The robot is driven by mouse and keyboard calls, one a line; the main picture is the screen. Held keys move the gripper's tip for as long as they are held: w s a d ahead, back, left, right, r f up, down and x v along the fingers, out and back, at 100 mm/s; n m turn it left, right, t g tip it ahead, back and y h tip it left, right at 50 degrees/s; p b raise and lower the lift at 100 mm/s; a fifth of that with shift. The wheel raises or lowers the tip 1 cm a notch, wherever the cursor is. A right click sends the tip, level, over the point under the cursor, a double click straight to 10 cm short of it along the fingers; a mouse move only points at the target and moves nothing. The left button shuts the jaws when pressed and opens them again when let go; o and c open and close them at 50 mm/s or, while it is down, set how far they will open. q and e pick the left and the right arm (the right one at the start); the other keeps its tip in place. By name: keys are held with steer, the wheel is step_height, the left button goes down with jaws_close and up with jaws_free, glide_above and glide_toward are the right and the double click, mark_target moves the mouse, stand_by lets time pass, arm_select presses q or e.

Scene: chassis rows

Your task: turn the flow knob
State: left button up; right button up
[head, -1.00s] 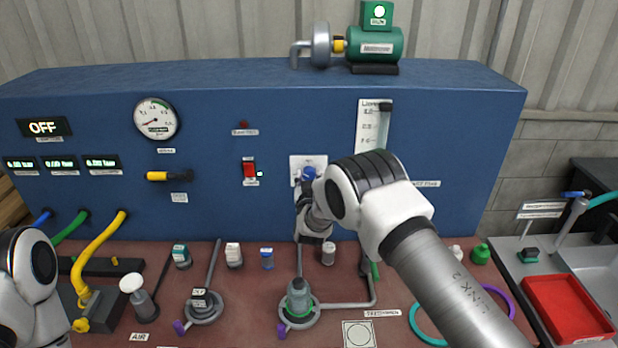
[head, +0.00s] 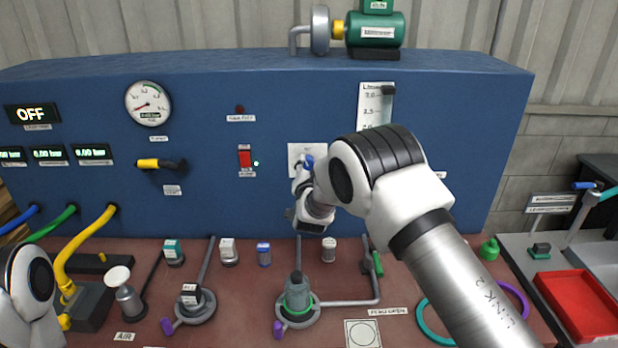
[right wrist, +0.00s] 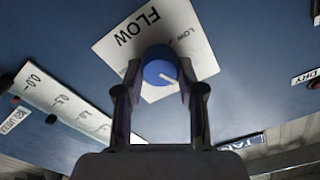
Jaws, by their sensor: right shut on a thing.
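The blue flow knob (head: 308,162) sits on a white plate (head: 294,153) on the blue panel. In the right wrist view the knob (right wrist: 160,66) shows a white pointer line, and its plate (right wrist: 122,41) reads FLOW and LOW. My right gripper (right wrist: 159,88) is shut on the knob, with one finger on each side. In the head view the right gripper (head: 302,176) is partly hidden behind its own arm. My left arm shows at the lower left edge, but its gripper is out of view.
A flow scale (head: 375,105) is right of the knob, partly covered by my right arm. A red switch (head: 245,158) and a yellow-handled valve (head: 150,163) are left. Bottles and posts stand on the bench below. A red tray (head: 580,305) lies at right.

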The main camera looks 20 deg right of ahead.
steer(key=m+b, duration=0.7)
steer(key=b, duration=0.2)
steer(key=shift+f+m, duration=0.2)
steer(key=shift+m, duration=0.2)
steer(key=shift+w+r+m+b, duration=0.1)
steer(key=shift+r+m+b, duration=0.1)
steer(key=shift+m+b, duration=0.7)
steer(key=shift+r, duration=0.1)
